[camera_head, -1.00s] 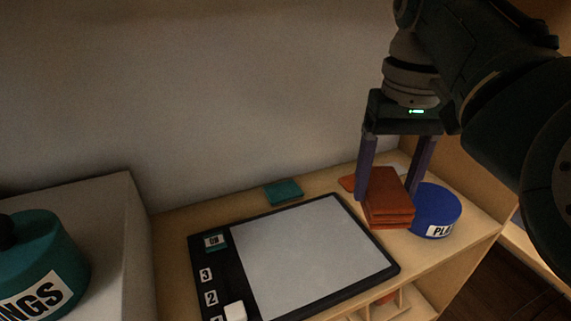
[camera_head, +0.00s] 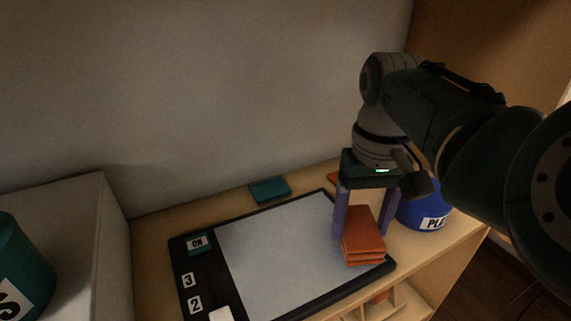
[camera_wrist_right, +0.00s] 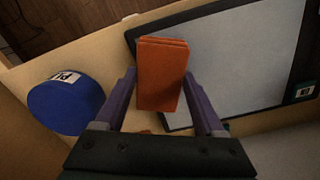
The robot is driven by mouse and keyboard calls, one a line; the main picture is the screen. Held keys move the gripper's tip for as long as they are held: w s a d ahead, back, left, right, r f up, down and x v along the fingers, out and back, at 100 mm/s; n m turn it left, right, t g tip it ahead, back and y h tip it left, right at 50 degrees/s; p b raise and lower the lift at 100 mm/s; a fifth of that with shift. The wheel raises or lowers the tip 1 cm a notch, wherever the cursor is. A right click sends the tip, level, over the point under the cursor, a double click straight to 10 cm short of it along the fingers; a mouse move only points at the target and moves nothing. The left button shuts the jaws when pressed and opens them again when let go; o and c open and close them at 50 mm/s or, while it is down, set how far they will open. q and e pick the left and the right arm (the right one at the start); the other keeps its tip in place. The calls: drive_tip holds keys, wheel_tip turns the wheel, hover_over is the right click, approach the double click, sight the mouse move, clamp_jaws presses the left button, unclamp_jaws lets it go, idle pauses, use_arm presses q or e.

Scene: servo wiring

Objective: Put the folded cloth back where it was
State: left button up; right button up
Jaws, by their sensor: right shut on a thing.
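The orange folded cloth (camera_head: 363,234) is a small layered block between the fingers of my right gripper (camera_head: 364,228). The gripper is shut on it. In the head view it is in front of the right end of the black-framed board (camera_head: 322,286); whether it touches the board I cannot tell. In the right wrist view the cloth (camera_wrist_right: 161,72) sits between the two purple fingers (camera_wrist_right: 163,95), partly over the board's edge. My left gripper is in neither view.
A blue round container (camera_head: 424,212) stands just right of the gripper. A flat orange piece (camera_head: 333,177) lies behind it, partly hidden. A teal pad (camera_head: 270,190) lies behind the board. Wooden cubbies (camera_head: 392,302) are below the shelf edge. A teal container (camera_head: 22,272) stands at left.

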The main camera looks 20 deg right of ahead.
sight(361, 228)
drive_tip(key=o, duration=1.2)
drive_tip(key=shift+c, duration=0.2)
drive_tip(key=shift+r, duration=0.1)
drive_tip(key=shift+r, duration=0.4)
wheel_tip(361, 228, up, 11)
drive_tip(key=p, duration=0.3)
drive_tip(key=s+d+f+n+t+h, duration=0.1)
drive_tip(key=s+d+f+t+h, duration=0.15)
drive_tip(key=s+f, duration=0.45)
drive_tip(key=s+a+r+n+y, duration=0.1)
drive_tip(key=s+a+n, duration=0.1)
drive_tip(key=s+a, duration=0.2)
drive_tip(key=s+a+r+n+t+y, duration=0.1)
drive_tip(key=s+a, duration=0.3)
drive_tip(key=s, duration=0.5)
drive_tip(key=shift+s+a+r+n+y, duration=0.2)
drive_tip(key=shift+a+r+n+y, duration=0.2)
drive_tip(key=shift+n, duration=0.4)
drive_tip(key=shift+d, duration=0.1)
